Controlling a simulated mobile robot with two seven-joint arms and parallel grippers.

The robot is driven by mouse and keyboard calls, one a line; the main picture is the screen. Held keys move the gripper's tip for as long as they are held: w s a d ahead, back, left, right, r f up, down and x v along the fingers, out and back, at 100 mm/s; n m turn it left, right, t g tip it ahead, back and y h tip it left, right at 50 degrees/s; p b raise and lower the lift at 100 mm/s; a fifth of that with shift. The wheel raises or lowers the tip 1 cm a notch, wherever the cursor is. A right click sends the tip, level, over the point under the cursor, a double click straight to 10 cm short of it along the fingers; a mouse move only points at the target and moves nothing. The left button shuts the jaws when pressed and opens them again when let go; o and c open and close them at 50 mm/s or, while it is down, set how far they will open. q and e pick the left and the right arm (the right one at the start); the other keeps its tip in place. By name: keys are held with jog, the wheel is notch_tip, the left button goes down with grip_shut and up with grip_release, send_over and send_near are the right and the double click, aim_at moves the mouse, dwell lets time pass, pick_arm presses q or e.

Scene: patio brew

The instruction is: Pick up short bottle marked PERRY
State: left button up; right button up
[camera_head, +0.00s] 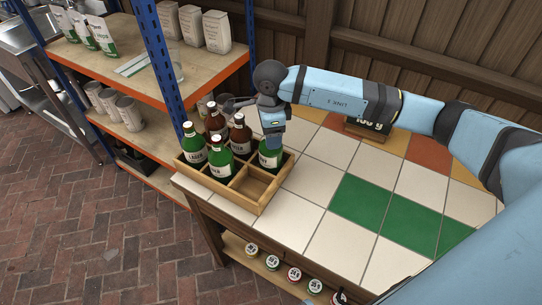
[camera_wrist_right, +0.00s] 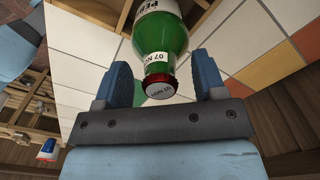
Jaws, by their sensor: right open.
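A green bottle (camera_head: 270,153) with a white label stands in the right part of a wooden crate (camera_head: 236,199). In the right wrist view the green bottle (camera_wrist_right: 162,38) shows a label starting with "PER", partly cut off by the frame edge, and a dark red cap with small print. My right gripper (camera_head: 272,132) is right above this bottle, pointing down. In the right wrist view my right gripper (camera_wrist_right: 163,82) is open, with one finger on each side of the cap and gaps between. My left gripper is out of view.
The crate also holds green bottles (camera_head: 194,148) and brown bottles (camera_head: 240,137) close by on the left, and has empty compartments in front. A shelf rack (camera_head: 150,35) stands behind left. A dark box (camera_head: 368,128) sits behind the arm. The tiled tabletop (camera_head: 340,240) is clear at front right.

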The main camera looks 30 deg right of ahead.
grip_shut()
jog(key=shift+r, duration=0.1)
dwell(0.3)
